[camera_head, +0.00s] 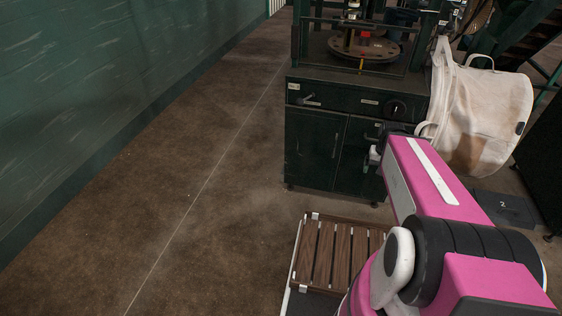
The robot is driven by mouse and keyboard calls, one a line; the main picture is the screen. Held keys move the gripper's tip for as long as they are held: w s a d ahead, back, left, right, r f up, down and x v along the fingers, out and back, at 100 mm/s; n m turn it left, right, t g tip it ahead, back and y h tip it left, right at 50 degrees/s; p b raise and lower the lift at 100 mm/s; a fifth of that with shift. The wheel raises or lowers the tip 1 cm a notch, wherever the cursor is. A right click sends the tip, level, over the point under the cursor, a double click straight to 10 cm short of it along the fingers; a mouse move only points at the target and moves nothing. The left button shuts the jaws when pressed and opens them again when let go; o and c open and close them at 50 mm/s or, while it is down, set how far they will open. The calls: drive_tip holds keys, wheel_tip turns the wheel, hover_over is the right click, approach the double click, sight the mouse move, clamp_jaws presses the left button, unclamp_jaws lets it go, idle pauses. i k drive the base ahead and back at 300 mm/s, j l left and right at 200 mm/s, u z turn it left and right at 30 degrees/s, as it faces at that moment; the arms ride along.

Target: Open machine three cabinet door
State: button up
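A dark green machine cabinet (340,97) stands at the upper middle in the head view. Its left door (314,148) looks closed, and its right door (352,160) is partly covered by my arm. A thin vertical handle shows near the seam between them. My gripper (375,153) is in front of the right door, small and mostly hidden by my pink arm. I cannot tell whether it touches the door or whether its fingers are open.
A white bulk bag (487,115) hangs right of the cabinet. A slatted wooden platform (322,252) lies on the floor before the cabinet. A round metal table (365,46) sits on the machine. A green wall (110,80) runs along the left, with clear floor (215,170) between.

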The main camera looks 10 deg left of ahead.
sight(314, 138)
drive_tip(key=u, duration=0.7)
drive_tip(key=k+l+z, duration=0.2)
drive_tip(key=k, duration=0.25)
drive_tip(key=k+j, duration=0.05)
drive_tip(key=j, duration=0.05)
